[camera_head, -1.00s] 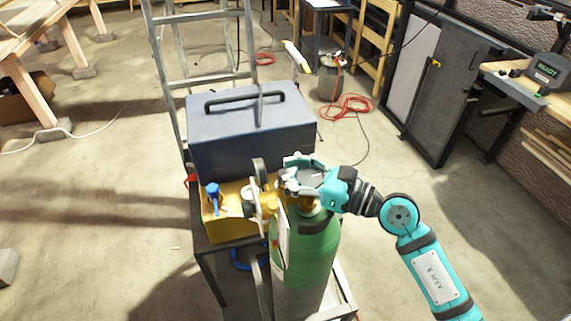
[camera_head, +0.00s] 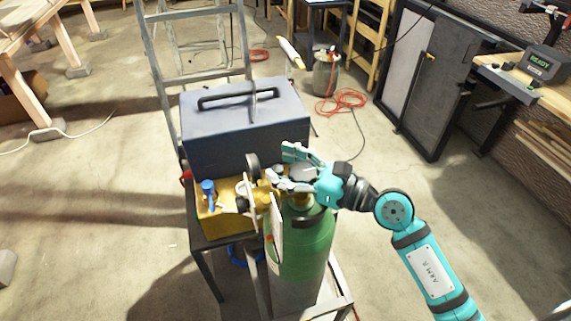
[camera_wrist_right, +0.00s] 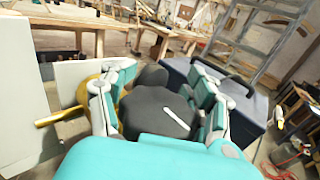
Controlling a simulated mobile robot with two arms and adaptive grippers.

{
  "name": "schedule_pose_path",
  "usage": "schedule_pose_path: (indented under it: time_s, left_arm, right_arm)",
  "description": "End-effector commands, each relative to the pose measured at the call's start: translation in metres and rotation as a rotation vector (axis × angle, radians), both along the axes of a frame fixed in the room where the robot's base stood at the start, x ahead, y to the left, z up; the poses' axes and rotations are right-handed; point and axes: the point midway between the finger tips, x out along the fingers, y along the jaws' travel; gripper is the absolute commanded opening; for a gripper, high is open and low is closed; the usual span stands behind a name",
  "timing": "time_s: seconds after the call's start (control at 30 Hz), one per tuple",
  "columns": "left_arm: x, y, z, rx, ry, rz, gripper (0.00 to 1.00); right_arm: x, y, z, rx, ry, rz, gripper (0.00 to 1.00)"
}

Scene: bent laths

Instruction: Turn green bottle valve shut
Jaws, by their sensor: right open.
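The green bottle (camera_head: 305,245) stands upright on a cart, with a brass valve and gauges at its top. My right gripper (camera_head: 290,168) is at the top of the bottle, its fingers spread on either side of the valve. In the right wrist view, the dark grey valve knob (camera_wrist_right: 165,108) with a white mark sits between the open fingers of the right gripper (camera_wrist_right: 160,95). I cannot tell whether a finger touches the knob. The gripper partly hides the valve in the head view. My left gripper is not in view.
A dark blue toolbox (camera_head: 245,135) stands right behind the bottle. A yellow box (camera_head: 222,222) with a blue-capped item is at the left. A ladder (camera_head: 200,65) stands behind. A red hose (camera_head: 340,102) lies on the open floor.

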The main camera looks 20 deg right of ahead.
Motion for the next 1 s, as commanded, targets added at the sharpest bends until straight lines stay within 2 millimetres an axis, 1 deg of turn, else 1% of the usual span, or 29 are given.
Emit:
schedule_pose_path:
  time_s: [0.13,0.23,0.37,0.5,0.7,0.83,1.0]
  left_arm:
    - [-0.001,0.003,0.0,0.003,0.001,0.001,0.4]
    - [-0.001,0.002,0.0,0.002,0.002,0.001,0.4]
    - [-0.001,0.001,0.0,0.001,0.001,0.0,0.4]
    - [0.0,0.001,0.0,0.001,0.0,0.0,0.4]
    - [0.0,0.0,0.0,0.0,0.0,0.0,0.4]
    - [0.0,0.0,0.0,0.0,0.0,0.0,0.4]
    - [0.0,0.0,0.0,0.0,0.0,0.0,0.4]
  right_arm:
    - [-0.002,-0.002,0.0,0.0,0.0,0.0,0.57]
    - [-0.009,-0.009,-0.001,0.0,0.003,-0.001,0.57]
    - [-0.026,-0.027,-0.002,-0.004,0.005,-0.002,0.57]
    - [-0.047,-0.049,-0.002,-0.003,0.006,-0.002,0.57]
    - [-0.071,-0.074,-0.002,-0.002,0.006,-0.002,0.57]
    - [-0.08,-0.082,-0.001,-0.001,0.004,-0.002,0.57]
    - [-0.083,-0.086,0.0,-0.002,0.001,0.0,0.57]
